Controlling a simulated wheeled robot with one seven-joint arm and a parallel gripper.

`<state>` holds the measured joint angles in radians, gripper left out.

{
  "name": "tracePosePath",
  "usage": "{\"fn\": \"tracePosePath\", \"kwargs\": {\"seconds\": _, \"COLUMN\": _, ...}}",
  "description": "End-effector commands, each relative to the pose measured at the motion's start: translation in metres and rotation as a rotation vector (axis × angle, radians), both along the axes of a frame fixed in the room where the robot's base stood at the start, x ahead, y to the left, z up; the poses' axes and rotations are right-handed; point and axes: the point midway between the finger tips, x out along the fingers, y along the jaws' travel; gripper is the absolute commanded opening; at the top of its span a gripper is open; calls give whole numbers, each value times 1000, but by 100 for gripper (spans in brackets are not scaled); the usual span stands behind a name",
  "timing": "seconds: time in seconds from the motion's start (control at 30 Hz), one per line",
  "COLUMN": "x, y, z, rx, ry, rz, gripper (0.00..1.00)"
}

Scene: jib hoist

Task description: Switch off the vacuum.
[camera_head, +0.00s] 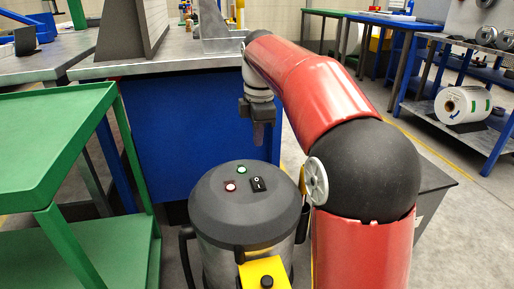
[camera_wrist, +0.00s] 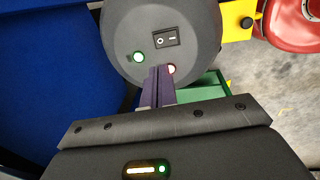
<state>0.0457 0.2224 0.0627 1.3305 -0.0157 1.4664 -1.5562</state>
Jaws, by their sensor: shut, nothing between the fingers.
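The vacuum (camera_head: 245,215) is a canister with a dark grey round lid, standing below my gripper. The lid (camera_wrist: 120,25) also shows in the wrist view. On it are a black rocker switch (camera_head: 258,185), a green lamp (camera_head: 241,170) and a red lamp (camera_head: 230,187). In the wrist view the switch (camera_wrist: 166,39) carries a circle and a bar mark; which side is pressed I cannot tell. My gripper (camera_head: 259,143) points down above the lid, apart from it, shut and empty. Its fingers (camera_wrist: 159,75) partly overlap the red lamp (camera_wrist: 171,69) in the wrist view.
A green shelf cart (camera_head: 50,140) stands close on the left. A workbench with a blue cabinet (camera_head: 190,130) is behind the vacuum. A blue rack (camera_head: 490,155) with a white roll (camera_head: 462,104) is at the right. A yellow block (camera_head: 264,270) sits at the vacuum's front.

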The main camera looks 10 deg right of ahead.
Motion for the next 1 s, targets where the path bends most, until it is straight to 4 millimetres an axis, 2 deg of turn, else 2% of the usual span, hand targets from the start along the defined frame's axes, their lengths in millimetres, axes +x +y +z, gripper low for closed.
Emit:
{"fn": "tracePosePath", "kwargs": {"seconds": 0.03, "x": 0, "y": 0, "z": -13, "rx": 0, "ry": 5, "rz": 0, "gripper": 0}}
{"fn": "tracePosePath", "kwargs": {"seconds": 0.3, "x": 7, "y": 0, "z": -71, "rx": 0, "ry": 4, "rz": -1, "gripper": 0}}
{"fn": "tracePosePath", "kwargs": {"seconds": 0.5, "x": 12, "y": 0, "z": -105, "rx": 0, "ry": 4, "rz": -1, "gripper": 0}}
{"fn": "tracePosePath", "kwargs": {"seconds": 0.7, "x": 14, "y": 0, "z": -121, "rx": 0, "ry": 2, "rz": 0, "gripper": 0}}
{"fn": "tracePosePath", "kwargs": {"seconds": 1.0, "x": 15, "y": 0, "z": -123, "rx": 0, "ry": 0, "rz": -1, "gripper": 0}}
